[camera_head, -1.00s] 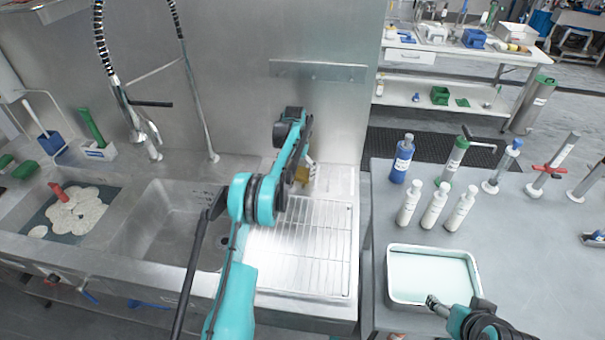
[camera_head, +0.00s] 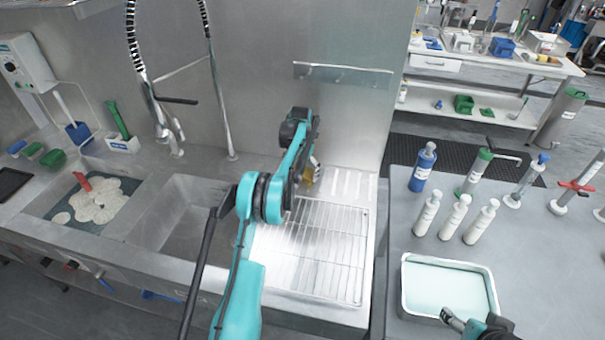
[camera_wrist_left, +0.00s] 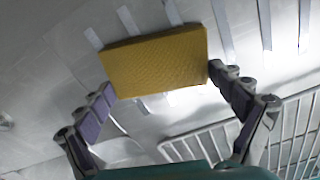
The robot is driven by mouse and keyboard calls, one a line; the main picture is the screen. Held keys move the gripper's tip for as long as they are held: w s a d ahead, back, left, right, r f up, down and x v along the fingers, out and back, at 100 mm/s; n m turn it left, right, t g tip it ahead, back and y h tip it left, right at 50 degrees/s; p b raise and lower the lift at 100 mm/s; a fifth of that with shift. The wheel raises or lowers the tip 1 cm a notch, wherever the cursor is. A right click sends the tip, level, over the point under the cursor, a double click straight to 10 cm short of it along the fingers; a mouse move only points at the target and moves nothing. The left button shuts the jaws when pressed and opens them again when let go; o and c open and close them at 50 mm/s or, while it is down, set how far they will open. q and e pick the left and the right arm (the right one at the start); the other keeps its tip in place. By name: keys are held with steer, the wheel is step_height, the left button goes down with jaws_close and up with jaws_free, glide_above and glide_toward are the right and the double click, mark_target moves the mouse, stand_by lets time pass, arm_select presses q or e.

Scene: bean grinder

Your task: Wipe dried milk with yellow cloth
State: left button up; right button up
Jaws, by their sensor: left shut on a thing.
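The yellow cloth (camera_wrist_left: 155,62), a thick folded block, is held between the two fingertips of my left gripper (camera_wrist_left: 162,80). In the head view the cloth is a small yellow patch (camera_head: 313,178) over the back of the drainboard (camera_head: 350,187), mostly hidden by my arm. I cannot tell whether it touches the steel.
A wire rack (camera_head: 320,245) covers the drainboard, right of the empty sink basin (camera_head: 180,215). A tall spring tap (camera_head: 165,130) stands behind the basin. On the right table are a shallow tray (camera_head: 493,290), white bottles (camera_head: 455,215) and a blue bottle (camera_head: 423,168).

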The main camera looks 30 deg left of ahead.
arm_select(q)
steer(key=shift+r, duration=0.1)
steer(key=shift+r+p, duration=1.75)
steer(key=shift+r, duration=1.2)
steer(key=shift+r, duration=0.1)
steer(key=shift+r+p, duration=1.05)
steer(key=shift+r, duration=0.4)
steer(key=shift+f, duration=0.1)
